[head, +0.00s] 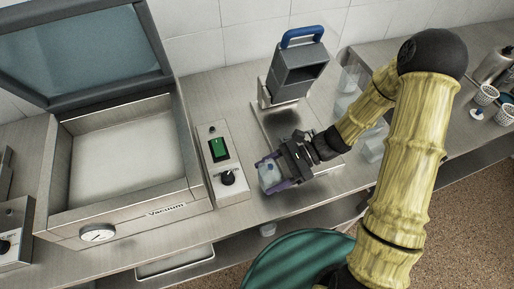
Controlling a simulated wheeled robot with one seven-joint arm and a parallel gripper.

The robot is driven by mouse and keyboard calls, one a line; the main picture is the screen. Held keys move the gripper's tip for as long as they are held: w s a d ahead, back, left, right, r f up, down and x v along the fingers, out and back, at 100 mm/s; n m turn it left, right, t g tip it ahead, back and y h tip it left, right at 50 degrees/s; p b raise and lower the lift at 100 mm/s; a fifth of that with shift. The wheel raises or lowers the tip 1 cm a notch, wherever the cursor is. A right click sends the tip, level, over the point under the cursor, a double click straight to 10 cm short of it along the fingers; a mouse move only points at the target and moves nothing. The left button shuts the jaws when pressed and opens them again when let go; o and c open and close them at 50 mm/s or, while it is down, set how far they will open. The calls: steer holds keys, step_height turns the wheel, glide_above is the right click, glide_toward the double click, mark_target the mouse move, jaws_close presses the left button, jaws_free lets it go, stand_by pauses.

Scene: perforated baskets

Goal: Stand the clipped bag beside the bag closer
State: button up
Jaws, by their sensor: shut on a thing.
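The clipped bag (269,178) is a small, pale, translucent bag with a bluish tint. My gripper (268,172) has purple fingers and is shut on it, one finger on each side. The bag is at the front of the steel counter, just right of the control box; I cannot tell whether it touches the counter. The bag closer (299,66) appears to be the grey upright device with a blue handle, behind my gripper on a flat metal base. My gripper and arm cover part of that base. The clip on the bag is too small to make out.
An open vacuum machine (125,160) fills the left, with a control box (222,160) beside it. Clear containers (345,100) stand behind my arm. White perforated baskets (486,95) and bottles are at far right. A green round thing (298,262) is below the counter's front edge.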

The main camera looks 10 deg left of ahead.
steer(key=w+a, duration=0.1)
steer(key=w, duration=0.1)
steer(key=w+a+p, duration=0.1)
steer(key=w+a, duration=0.1)
steer(key=w, duration=0.1)
steer(key=w+a, duration=0.2)
steer(key=w, duration=0.1)
steer(key=shift+w+p, duration=0.15)
steer(key=shift+p, duration=0.25)
steer(key=shift+w, duration=0.1)
steer(key=shift+w+a+f, duration=0.1)
steer(key=shift+w+a, duration=0.15)
steer(key=shift+w, duration=0.05)
steer(key=shift+f+p, duration=0.6)
steer(key=shift+f, duration=1.05)
steer(key=shift+f, duration=0.15)
steer(key=o, duration=1.1)
